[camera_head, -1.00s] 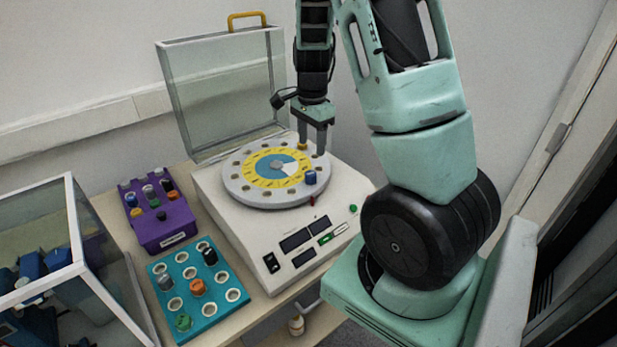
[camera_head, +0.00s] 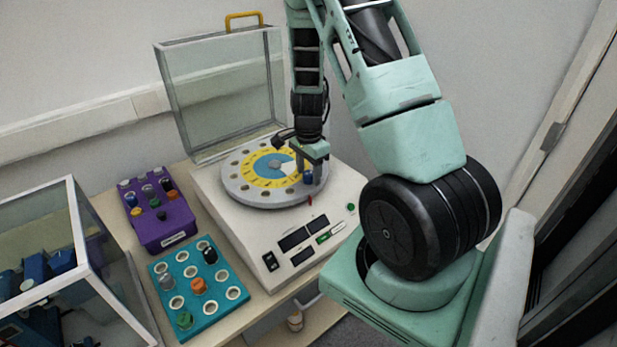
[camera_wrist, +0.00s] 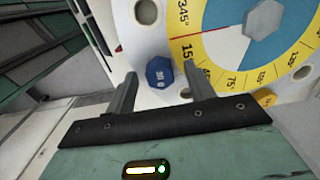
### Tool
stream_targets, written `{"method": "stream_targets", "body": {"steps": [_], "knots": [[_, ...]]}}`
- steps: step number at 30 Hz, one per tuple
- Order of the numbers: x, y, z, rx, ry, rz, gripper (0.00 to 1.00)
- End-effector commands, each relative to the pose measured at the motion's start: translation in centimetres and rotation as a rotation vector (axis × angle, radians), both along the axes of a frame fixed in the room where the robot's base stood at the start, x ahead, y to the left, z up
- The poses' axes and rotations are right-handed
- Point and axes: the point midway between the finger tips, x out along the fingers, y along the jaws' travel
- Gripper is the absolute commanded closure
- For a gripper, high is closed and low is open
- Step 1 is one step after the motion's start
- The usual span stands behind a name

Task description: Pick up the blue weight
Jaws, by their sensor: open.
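The blue weight (camera_head: 308,178) stands near the front right rim of the round disc (camera_head: 243,192) on the white machine. In the wrist view my gripper (camera_wrist: 160,70) has a finger on either side of the weight, with visible gaps. I cannot tell how far down the fingers reach.
A yellow weight (camera_wrist: 266,98) is close to the right finger. The raised clear lid (camera_head: 222,90) stands behind the disc. A purple rack (camera_head: 160,222) and a teal rack (camera_head: 212,308) with several weights are at the left. A clear case (camera_head: 75,225) stands further left.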

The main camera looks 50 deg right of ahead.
Motion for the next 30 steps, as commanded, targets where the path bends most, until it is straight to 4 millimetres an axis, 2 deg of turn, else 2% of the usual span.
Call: {"method": "stream_targets", "body": {"steps": [2, 6, 7, 15, 19, 30], "knots": [[0.0, 0.0, 0.0, 0.000, 0.000, 0.000, 0.49], [0.0, 0.0, 0.0, 0.000, 0.000, 0.000, 0.88], [0.0, 0.0, 0.0, 0.000, 0.000, 0.000, 0.94], [0.0, 0.0, 0.1, 0.000, 0.000, 0.000, 0.94], [0.1, -0.1, 1.0, -0.002, -0.003, 0.001, 0.94], [0.1, 0.0, 7.8, -0.002, -0.004, 0.002, 0.94]]}}
